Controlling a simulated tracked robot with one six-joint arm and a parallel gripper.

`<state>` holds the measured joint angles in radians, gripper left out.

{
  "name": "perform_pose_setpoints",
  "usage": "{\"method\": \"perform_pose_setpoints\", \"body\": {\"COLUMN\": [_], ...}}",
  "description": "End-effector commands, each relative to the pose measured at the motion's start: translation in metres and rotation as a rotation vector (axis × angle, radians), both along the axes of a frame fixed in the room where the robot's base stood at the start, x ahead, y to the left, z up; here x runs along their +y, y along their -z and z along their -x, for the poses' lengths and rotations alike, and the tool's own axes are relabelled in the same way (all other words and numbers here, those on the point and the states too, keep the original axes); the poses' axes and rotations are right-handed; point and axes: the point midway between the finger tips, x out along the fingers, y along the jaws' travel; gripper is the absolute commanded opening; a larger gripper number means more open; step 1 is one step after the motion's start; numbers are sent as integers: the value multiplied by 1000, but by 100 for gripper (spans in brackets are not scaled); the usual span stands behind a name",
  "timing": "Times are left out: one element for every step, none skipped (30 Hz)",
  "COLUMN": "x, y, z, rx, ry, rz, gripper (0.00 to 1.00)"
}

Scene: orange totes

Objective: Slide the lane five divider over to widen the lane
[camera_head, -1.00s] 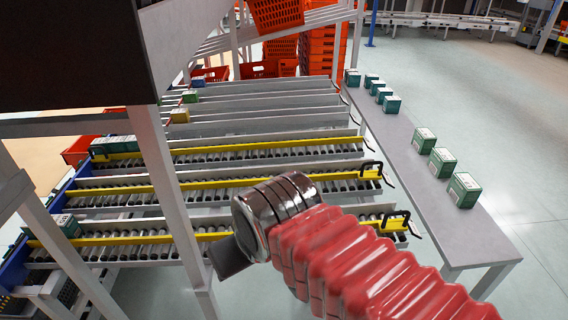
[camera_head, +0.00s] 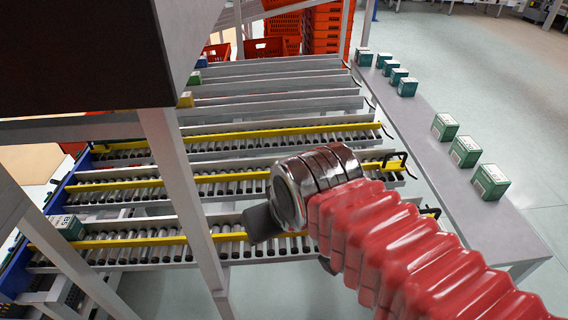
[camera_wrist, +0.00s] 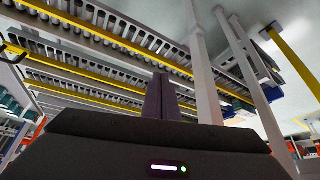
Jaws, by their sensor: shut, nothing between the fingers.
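Yellow dividers run along the roller lanes: a front one (camera_head: 130,241), a middle one (camera_head: 112,184) and a back one (camera_head: 275,131). I cannot tell which belongs to lane five. The middle divider has a black handle (camera_head: 396,158) at its right end. The front one's right end is mostly hidden behind my red-sleeved arm. My gripper (camera_head: 258,224) is a dark shape over the front lane, its fingers unclear there. In the wrist view my gripper (camera_wrist: 161,97) is shut and empty, apart from the yellow bars (camera_wrist: 90,38) seen beyond it.
A grey bench (camera_head: 455,190) on the right bears several green-and-white cartons (camera_head: 490,181). A grey upright post (camera_head: 185,195) stands left of my gripper. One carton (camera_head: 68,227) sits at the front lane's left end. Orange totes (camera_head: 323,30) are stacked behind. Open floor lies right of the bench.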

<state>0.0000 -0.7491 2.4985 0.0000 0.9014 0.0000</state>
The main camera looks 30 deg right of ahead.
Motion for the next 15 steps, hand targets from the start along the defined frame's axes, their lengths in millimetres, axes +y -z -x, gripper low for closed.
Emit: {"method": "perform_pose_setpoints", "body": {"x": [0,0,-1,-1,-2,-2,-5,-6,-8,-9,-10,-12,-13,-14,-16], "y": [-2,-3,-5,-6,-8,-12,-15,-19,-24,-27,-32,-37,-41,-45,-49], "z": [-1,-2,-5,-6,-9,-13,-17,-21,-27,-32,-38,-45,-51,-57,-65], "rx": [1,2,5,9,14,19,26,30,41,49,55,67,75,83,95], "ry": [1,2,4,5,8,12,13,16,22,26,30,36,41,45,51], "rz": [0,0,-1,-1,-1,-2,-3,-3,-4,-5,-5,-7,-7,-8,-9], "gripper": [0,0,0,0,0,0,0,0,0,0,0,0,0,0,0]}}
